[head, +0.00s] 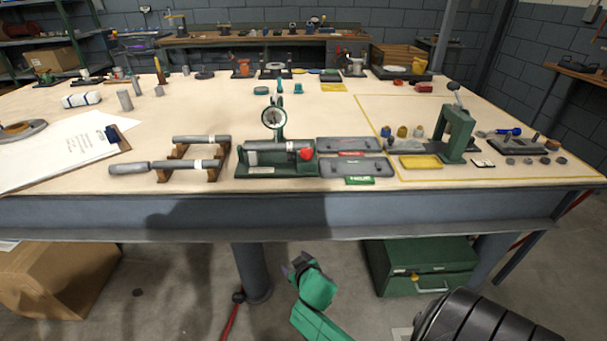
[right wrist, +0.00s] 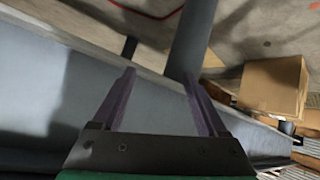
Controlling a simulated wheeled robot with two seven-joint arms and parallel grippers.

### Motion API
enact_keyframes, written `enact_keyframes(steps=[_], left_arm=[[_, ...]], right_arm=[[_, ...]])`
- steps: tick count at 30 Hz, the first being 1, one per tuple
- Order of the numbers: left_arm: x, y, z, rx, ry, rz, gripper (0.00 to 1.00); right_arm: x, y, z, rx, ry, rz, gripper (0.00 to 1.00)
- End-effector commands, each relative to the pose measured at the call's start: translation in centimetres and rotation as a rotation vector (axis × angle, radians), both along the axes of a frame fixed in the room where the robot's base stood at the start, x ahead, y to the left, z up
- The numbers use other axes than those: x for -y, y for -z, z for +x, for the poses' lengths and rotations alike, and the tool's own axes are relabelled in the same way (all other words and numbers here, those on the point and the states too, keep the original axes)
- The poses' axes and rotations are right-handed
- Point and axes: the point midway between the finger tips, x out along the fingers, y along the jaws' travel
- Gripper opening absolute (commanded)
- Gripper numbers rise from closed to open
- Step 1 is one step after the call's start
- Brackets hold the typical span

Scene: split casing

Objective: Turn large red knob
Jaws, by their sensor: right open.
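The large red knob (head: 305,153) sits at the right front of a green fixture (head: 275,166) near the table's front edge. A dial gauge (head: 273,118) stands on this fixture, and a grey cylinder lies across it. My right gripper (head: 294,263) is below and in front of the table edge, well apart from the knob. In the right wrist view its two fingers (right wrist: 158,78) are spread with nothing between them. The knob does not show in that view. My left gripper is not in view.
The table's front edge (head: 300,210) lies between my right gripper and the fixture. Grey cylinders rest on wooden cradles (head: 205,165) left of the fixture; grey casing halves (head: 352,167) lie right of it. A green press (head: 455,130) stands farther right. A green toolbox (head: 425,265) is under the table.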

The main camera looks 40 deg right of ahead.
Motion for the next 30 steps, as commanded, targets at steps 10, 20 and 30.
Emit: enact_keyframes(steps=[10,20,30], left_arm=[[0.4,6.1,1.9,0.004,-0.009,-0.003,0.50],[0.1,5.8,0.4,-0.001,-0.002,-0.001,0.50],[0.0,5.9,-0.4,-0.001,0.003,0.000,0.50]], right_arm=[[5.2,-27.0,-1.7,0.701,0.323,-0.038,0.76],[8.3,-28.3,2.7,0.722,0.329,-0.041,0.76],[12.4,-28.0,9.5,0.719,0.329,-0.037,0.76]])
